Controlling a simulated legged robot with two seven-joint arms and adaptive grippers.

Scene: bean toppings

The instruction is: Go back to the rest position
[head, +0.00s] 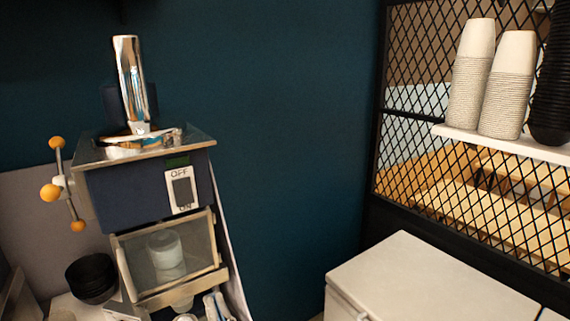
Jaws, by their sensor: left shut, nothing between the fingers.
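My left gripper seems to show only as a small pale shape (217,305) at the bottom edge, below the dark blue machine (135,195). Most of it and its arm are cut off, and I see nothing held there. My right gripper is not in view. The machine stands at the left with a shiny metal cylinder (130,85) on top, an OFF/ON switch (181,190) and an orange-knobbed handle (62,186) on its side. A clear-fronted compartment (165,262) below holds a pale round part.
Black stacked bowls (91,280) stand at the lower left. A white-topped cabinet (425,280) is at the lower right. Tall stacks of pale cups (488,80) stand on a white shelf (480,140) by a black mesh partition (440,200). The dark teal wall (285,130) between is bare.

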